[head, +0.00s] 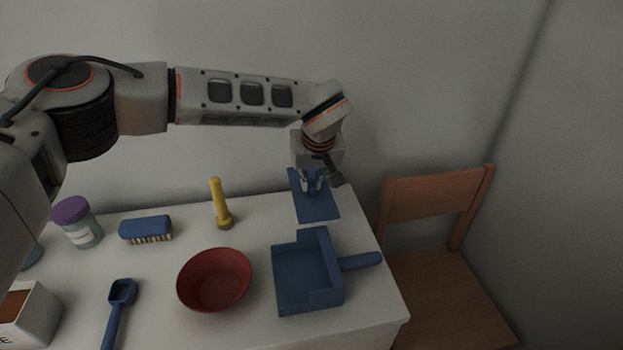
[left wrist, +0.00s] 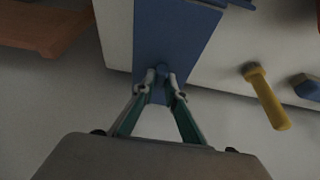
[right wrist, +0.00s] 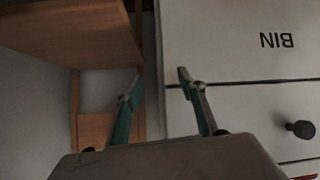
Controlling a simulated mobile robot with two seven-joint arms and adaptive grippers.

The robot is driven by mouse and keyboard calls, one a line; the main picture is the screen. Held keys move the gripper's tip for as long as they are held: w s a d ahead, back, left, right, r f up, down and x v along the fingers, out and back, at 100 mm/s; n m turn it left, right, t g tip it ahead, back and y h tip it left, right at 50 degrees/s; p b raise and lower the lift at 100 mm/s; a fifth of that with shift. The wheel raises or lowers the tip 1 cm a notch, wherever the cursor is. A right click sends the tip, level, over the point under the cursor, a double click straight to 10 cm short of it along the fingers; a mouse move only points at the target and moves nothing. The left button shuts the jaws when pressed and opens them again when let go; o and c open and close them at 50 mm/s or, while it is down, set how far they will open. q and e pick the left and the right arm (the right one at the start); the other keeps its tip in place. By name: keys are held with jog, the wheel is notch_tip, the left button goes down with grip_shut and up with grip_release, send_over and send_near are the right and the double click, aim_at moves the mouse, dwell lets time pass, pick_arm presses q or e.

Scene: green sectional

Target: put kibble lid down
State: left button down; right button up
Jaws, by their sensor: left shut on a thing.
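The kibble lid looks to be the flat blue panel (head: 319,209) at the far right corner of the table; it also shows in the left wrist view (left wrist: 180,35). My left gripper (head: 313,186) points down over it, its fingertips (left wrist: 161,77) closed around a small blue piece like a knob. I cannot tell whether the whole panel is one lid or has a mat under it, or whether it touches the table. A white box (head: 38,318) with brown contents stands uncovered at the near left. My right gripper (right wrist: 157,80) is open and empty beside the drawers.
A blue dustpan (head: 308,272) and red bowl (head: 214,281) stand in front of the panel. A yellow torch-like object (head: 220,203), blue brush (head: 146,228), purple-capped jar (head: 78,224) and blue scoop (head: 118,305) lie leftward. A wooden chair (head: 432,207) stands right of the table.

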pick_arm(q)
jog(key=shift+f, duration=0.1)
jog(key=c, duration=2)
grip_release()
jog(key=shift+c, duration=0.2)
jog(key=shift+r, duration=0.5)
jog(key=v, duration=1.2)
jog(key=shift+r+p, duration=0.15)
jog(key=shift+p, duration=0.3)
